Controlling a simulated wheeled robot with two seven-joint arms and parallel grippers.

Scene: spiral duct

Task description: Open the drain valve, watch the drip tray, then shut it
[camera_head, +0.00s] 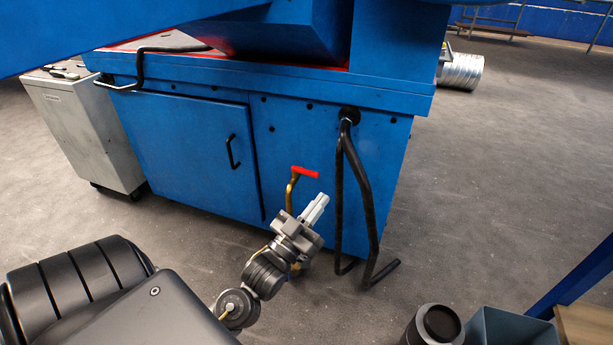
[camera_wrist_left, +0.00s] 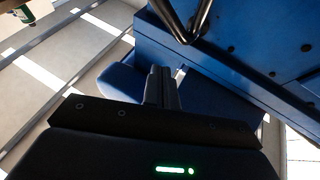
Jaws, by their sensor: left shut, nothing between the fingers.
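The drain valve has a red lever handle (camera_head: 305,172) on a curved brass pipe (camera_head: 291,190) at the front of the blue machine. The lever points to the right, roughly level. My left gripper (camera_head: 318,205) is shut and empty, just below and right of the lever, apart from it in the picture. The gripper's shut fingers also show in the left wrist view (camera_wrist_left: 161,84), where the valve cannot be made out. The lower pipe is hidden behind my left gripper and wrist. I cannot make out a drip tray. My right gripper is not in view.
The blue machine (camera_head: 190,135) has a door with a black handle (camera_head: 232,151). Bent black bars (camera_head: 360,190) hang close right of the valve. A grey cabinet (camera_head: 85,125) stands left. A blue-grey bin (camera_head: 505,328) is at lower right.

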